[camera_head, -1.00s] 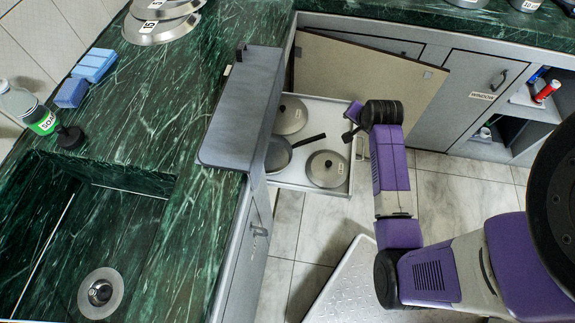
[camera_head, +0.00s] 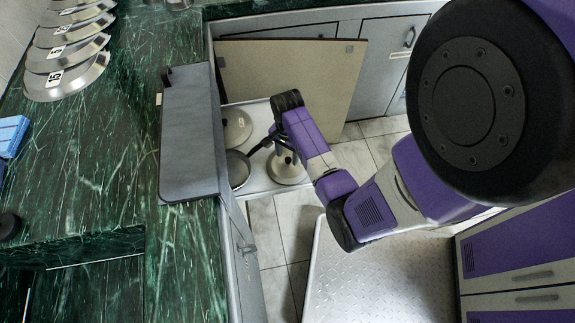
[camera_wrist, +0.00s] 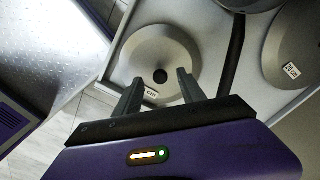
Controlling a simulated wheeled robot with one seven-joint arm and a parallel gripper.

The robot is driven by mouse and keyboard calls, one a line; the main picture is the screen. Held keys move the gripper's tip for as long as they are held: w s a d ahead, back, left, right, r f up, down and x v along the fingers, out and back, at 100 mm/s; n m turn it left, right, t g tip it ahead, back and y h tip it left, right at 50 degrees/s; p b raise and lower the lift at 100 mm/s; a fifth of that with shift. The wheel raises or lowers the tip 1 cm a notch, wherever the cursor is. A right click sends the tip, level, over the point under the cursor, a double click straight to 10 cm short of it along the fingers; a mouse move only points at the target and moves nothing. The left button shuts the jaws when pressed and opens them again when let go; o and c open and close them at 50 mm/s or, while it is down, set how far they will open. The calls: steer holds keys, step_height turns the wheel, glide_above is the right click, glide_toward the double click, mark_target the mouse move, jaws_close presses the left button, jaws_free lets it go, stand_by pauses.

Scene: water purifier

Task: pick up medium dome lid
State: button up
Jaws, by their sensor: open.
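A round grey dome lid (camera_head: 287,172) with a dark knob lies in the open drawer. In the wrist view the same lid (camera_wrist: 150,50) lies below my gripper (camera_wrist: 160,80). My gripper is open and empty, and its two fingers appear on either side of the knob. The height gap to the knob cannot be judged. The lid's label is partly covered by my gripper, so its size cannot be read. A second dome lid (camera_head: 235,125) lies further back in the drawer. It shows at the right in the wrist view (camera_wrist: 295,50) with its own label.
A dark pan (camera_head: 238,168) sits left of the near lid; its handle (camera_wrist: 234,55) runs close beside my right finger. The drawer (camera_head: 262,183) stands between the grey cabinet panel (camera_head: 188,130) and an open door (camera_head: 295,75). Several lids (camera_head: 65,75) lie on the green counter.

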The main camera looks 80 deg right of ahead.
mark_target(288, 163)
steer(key=shift+f, duration=1.45)
steer(key=shift+c, duration=0.4)
jaws_close()
